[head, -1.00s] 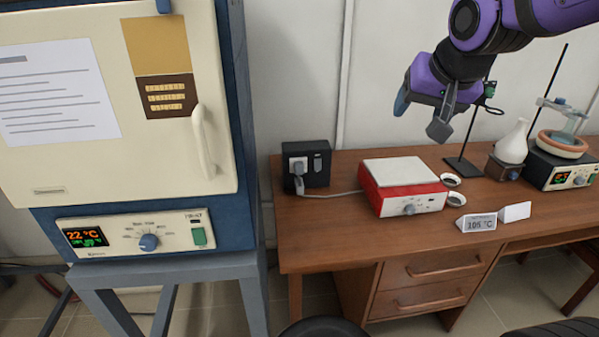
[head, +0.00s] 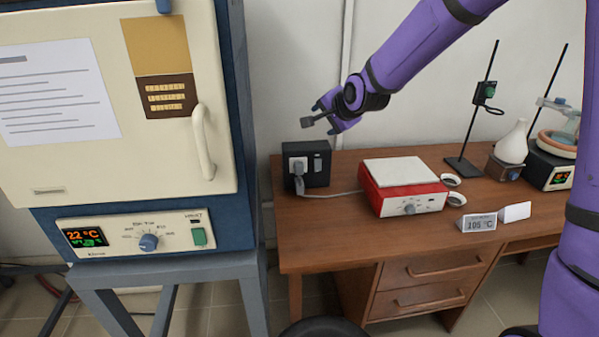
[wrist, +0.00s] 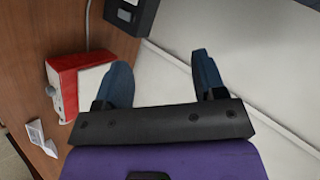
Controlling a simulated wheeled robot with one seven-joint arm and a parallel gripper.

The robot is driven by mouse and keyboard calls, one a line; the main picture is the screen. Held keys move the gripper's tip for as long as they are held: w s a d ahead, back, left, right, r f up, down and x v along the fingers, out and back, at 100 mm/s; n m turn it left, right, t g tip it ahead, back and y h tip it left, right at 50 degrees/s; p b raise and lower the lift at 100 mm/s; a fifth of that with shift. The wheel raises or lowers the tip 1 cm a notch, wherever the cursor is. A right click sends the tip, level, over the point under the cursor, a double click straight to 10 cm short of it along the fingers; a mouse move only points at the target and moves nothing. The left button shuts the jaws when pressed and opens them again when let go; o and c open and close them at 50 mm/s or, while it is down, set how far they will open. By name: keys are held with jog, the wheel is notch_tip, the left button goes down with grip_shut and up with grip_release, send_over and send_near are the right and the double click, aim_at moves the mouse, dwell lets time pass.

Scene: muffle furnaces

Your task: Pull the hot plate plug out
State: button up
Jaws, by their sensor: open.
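The hot plate (head: 405,187) is a red box with a white top on the wooden desk; it also shows in the wrist view (wrist: 64,82). A cord runs left from it to a grey plug (head: 298,183), which sits in the left socket of the black outlet box (head: 319,170). In the wrist view the outlet box (wrist: 128,14) is at the top edge. The plug is hard to make out there. My gripper (head: 313,113) is open and empty, above and slightly behind the outlet box, apart from it. In the wrist view its fingers (wrist: 162,72) are spread with nothing between them.
A furnace (head: 150,240) on a blue-grey stand is at the left. Two small dishes (head: 453,190), a 105 °C sign (head: 477,222), a flask (head: 513,143) and a stand (head: 463,165) are on the desk's right side. The wall is close behind the desk.

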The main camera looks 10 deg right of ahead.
jog(key=w+a+f+m+t+y, duration=0.2)
jog(key=w+a+f+m, duration=0.3)
jog(key=w+f, duration=0.35)
jog(key=m+t+h, duration=0.1)
jog(key=m+t, duration=0.3)
jog(key=m, duration=0.8)
send_near(300, 171)
jog(key=a+r, duration=0.5)
jog(key=r, duration=0.3)
notch_tip(300, 171, down, 9)
jog(key=d+m+t+h, duration=0.2)
jog(key=m+h, duration=0.2)
jog(key=m, duration=0.5)
jog(key=w, duration=1)
jog(key=shift+d+f, duration=0.1)
jog(key=shift+f, duration=0.1)
